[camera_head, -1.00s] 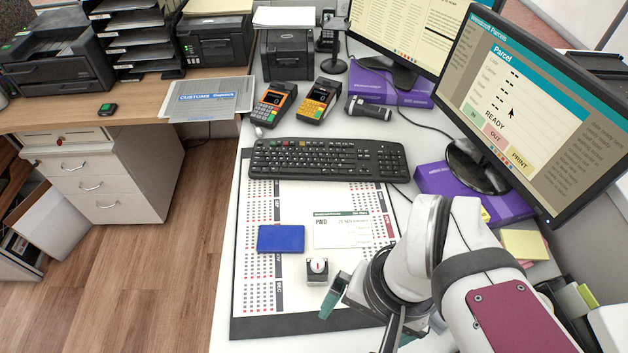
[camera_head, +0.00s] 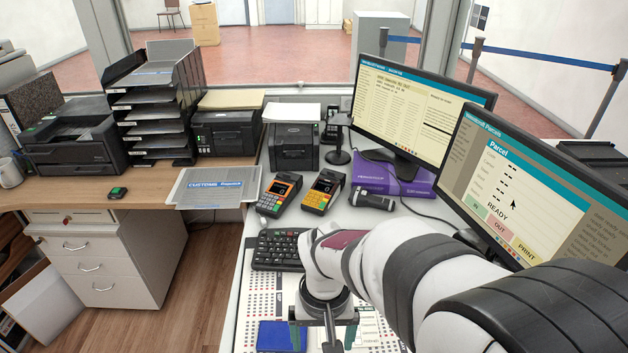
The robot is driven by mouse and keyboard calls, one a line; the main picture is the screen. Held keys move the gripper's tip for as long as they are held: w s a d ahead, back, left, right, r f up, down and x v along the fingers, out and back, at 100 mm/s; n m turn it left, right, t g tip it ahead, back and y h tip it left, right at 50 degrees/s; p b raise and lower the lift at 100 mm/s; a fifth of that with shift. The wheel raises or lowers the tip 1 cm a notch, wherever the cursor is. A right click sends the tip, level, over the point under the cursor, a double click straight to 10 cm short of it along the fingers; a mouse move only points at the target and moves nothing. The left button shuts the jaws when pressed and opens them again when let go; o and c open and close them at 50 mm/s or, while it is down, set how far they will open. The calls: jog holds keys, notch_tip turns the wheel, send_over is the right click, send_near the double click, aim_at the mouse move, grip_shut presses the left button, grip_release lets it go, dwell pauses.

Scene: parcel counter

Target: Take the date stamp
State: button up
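The date stamp is not visible in the head view now; its earlier spot beside the blue pad is at the bottom edge, around my gripper. My gripper (camera_head: 325,334) points down over the desk mat (camera_head: 262,296), its two green-tipped fingers spread apart. I see nothing held between them, though my wrist covers part of the space. The flat blue pad (camera_head: 280,337) lies on the mat, just left of the gripper, partly cut off by the frame.
A black keyboard (camera_head: 275,250) lies behind the gripper, partly covered by my arm. Two card terminals (camera_head: 279,194) and a black handheld scanner (camera_head: 371,198) stand farther back. Two monitors (camera_head: 545,187) stand at the right, close to my arm. A printed paper (camera_head: 374,325) lies right of the gripper.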

jog(key=f, duration=1.2)
jog(key=shift+s+a+f, duration=0.1)
jog(key=shift+s+f, duration=0.15)
jog(key=shift+s, duration=0.05)
grip_shut()
